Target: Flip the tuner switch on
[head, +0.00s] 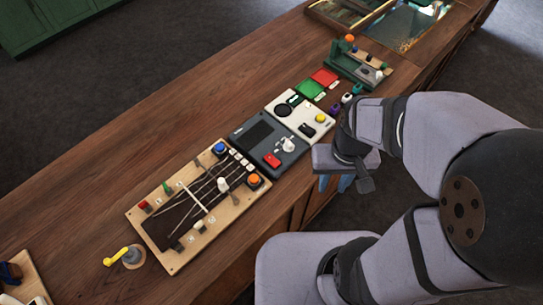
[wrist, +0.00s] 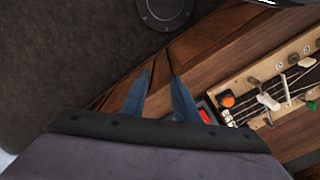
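A dark grey panel (head: 255,133) with a dark screen lies in the middle of the workbench in the head view. I take it for the tuner. A small red switch (head: 272,160) sits at its near side, beside a white knob (head: 288,145). I cannot tell the switch's position. My gripper (head: 338,184) is right of the panel, off the counter's near edge, with blue fingers pointing down. In the wrist view my gripper (wrist: 159,76) has its fingers apart with nothing between them. A red part (wrist: 204,116) shows just right of the right finger, partly hidden.
A wooden board with strings (head: 200,205) lies left of the panel. A white panel with a yellow button (head: 300,117) adjoins its right. Red and green pads, small coloured pieces and a green stand (head: 357,68) lie farther right. The counter behind is clear.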

